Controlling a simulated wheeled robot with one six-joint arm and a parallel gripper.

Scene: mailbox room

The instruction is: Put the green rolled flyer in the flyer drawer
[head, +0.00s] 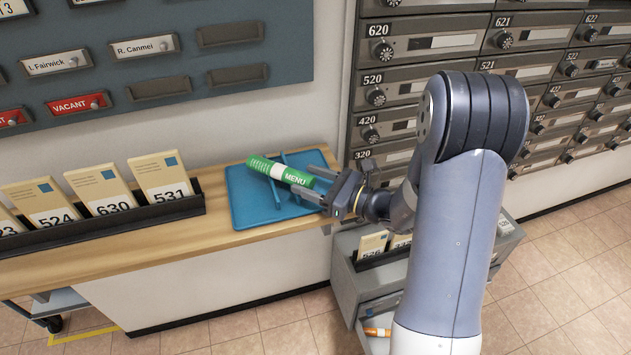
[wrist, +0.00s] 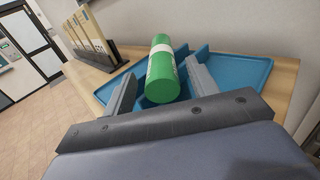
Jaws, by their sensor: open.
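The green rolled flyer (head: 283,172), with a white band and the word MENU, lies on a blue tray (head: 245,205) on the wooden counter. My gripper (head: 308,171) is open at the flyer's near right end. In the wrist view the flyer (wrist: 160,82) lies between the two spread fingers of my gripper (wrist: 159,76), with a gap on at least the left side. A low grey cabinet (head: 345,285) stands right of the counter. Its lower drawer (head: 372,308) looks partly open, with an orange-banded item inside; my arm hides much of it.
A black rack (head: 110,229) of numbered envelopes stands left of the tray. More envelopes (head: 372,244) stand in the cabinet's top. Grey mailboxes (head: 425,42) cover the wall behind my arm. Blue divider ribs (wrist: 202,52) stand up from the tray beside the flyer. Tiled floor is clear at right.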

